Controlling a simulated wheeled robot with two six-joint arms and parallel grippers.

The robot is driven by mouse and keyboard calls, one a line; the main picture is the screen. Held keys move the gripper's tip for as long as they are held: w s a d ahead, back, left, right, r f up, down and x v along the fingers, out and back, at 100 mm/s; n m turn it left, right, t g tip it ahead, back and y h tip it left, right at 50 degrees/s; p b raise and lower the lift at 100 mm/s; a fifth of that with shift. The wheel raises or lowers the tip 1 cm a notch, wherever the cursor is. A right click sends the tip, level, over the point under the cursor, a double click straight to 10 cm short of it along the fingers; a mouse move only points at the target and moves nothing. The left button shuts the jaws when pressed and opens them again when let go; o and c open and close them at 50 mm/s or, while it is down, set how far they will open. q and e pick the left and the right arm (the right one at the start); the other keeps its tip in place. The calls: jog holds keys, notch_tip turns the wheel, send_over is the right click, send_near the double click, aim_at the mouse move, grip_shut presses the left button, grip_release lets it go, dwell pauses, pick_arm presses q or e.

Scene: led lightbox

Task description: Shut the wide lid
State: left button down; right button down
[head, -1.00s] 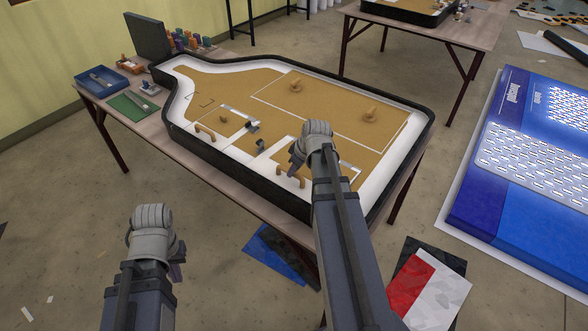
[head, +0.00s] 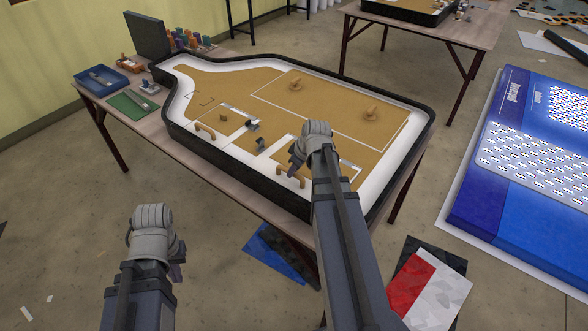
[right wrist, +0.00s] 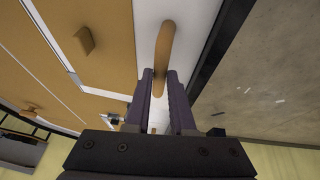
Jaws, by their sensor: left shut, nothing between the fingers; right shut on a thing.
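A wooden panel surface (head: 225,82) fills a bottle-shaped box; I cannot tell which panel is the wide lid. White lines outline a large rear panel (head: 335,95) with two wooden knobs. My right gripper (head: 294,168) is over the box's front part, shut on an arched wooden handle (right wrist: 165,42), which stands over a white strip near the front rim. The fingers partly hide its lower end in the right wrist view (right wrist: 160,75). Another arched handle (head: 205,132) stands to the left. My left gripper (head: 177,272) is shut and empty, low in front of the table.
A raised black rim (head: 235,173) surrounds the box. A blue tray (head: 100,82) and a green mat (head: 132,102) lie at the table's left end. Open floor lies around my left gripper.

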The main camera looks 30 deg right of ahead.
jog(key=shift+s+a+f+b, duration=0.1)
jog(key=shift+a+f+b, duration=0.15)
jog(key=shift+f+b, duration=0.65)
jog(key=shift+s+p, duration=0.1)
jog(key=shift+p, duration=0.25)
jog(key=c, duration=0.8)
grip_release()
jog(key=shift+a, duration=0.1)
jog(key=shift+o, duration=0.2)
jog(key=p+v, duration=0.7)
jog(key=shift+r, duration=0.35)
jog(key=shift+s, duration=0.1)
